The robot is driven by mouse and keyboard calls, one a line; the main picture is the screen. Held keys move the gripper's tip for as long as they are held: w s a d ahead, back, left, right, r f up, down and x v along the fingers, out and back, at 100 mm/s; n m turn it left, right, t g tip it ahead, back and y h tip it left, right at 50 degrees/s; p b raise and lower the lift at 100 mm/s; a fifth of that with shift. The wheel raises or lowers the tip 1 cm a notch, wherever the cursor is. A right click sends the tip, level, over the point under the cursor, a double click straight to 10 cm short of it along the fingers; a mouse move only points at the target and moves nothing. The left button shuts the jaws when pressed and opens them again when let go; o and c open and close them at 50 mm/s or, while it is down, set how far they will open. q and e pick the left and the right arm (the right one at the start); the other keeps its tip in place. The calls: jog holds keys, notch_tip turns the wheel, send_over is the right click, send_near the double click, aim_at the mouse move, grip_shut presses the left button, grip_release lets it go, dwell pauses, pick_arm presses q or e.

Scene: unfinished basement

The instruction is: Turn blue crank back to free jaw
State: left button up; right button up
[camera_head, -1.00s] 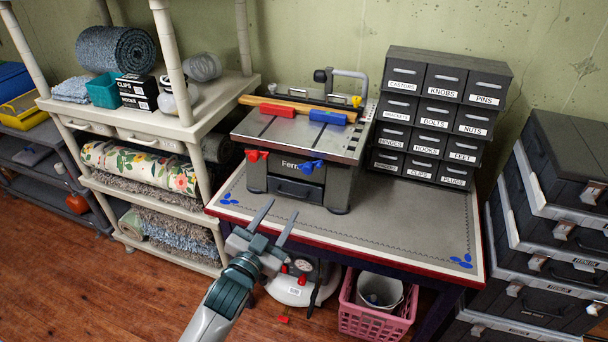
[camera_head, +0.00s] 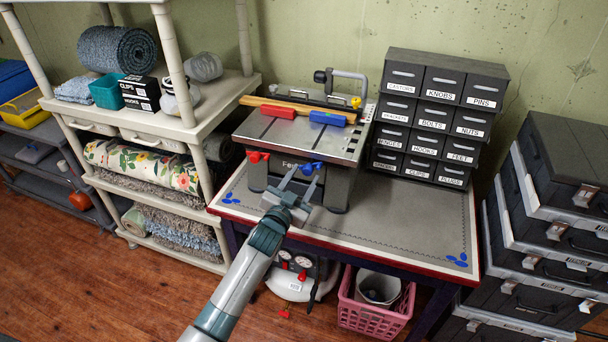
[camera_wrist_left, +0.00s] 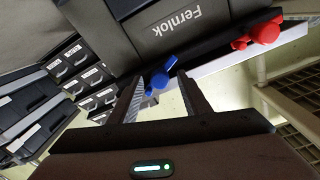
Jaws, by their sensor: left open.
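The grey workbench clamp (camera_head: 298,140) marked "Fernlok" stands on the table. Its blue crank (camera_head: 312,167) is on the front face at right, the red crank (camera_head: 257,156) at left. On top, a blue jaw (camera_head: 327,118) and a red jaw (camera_head: 278,111) sit against a wooden strip (camera_head: 252,101). My left gripper (camera_head: 303,174) is open in front of the blue crank. In the left wrist view the blue crank (camera_wrist_left: 160,76) shows between the fingertips of the left gripper (camera_wrist_left: 160,84); contact cannot be told. My right gripper is out of view.
A small-drawer cabinet (camera_head: 434,118) stands right of the clamp. The table's right front (camera_head: 400,225) is clear. Shelves (camera_head: 215,120) stand at left, stacked dark cases (camera_head: 545,240) at right. A pink basket (camera_head: 372,318) is below the table.

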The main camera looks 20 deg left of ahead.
pick_arm(q)
jog(key=shift+w, duration=0.45)
jog(key=c, duration=1)
jog(key=shift+c, duration=0.2)
jog(key=shift+n, duration=0.5)
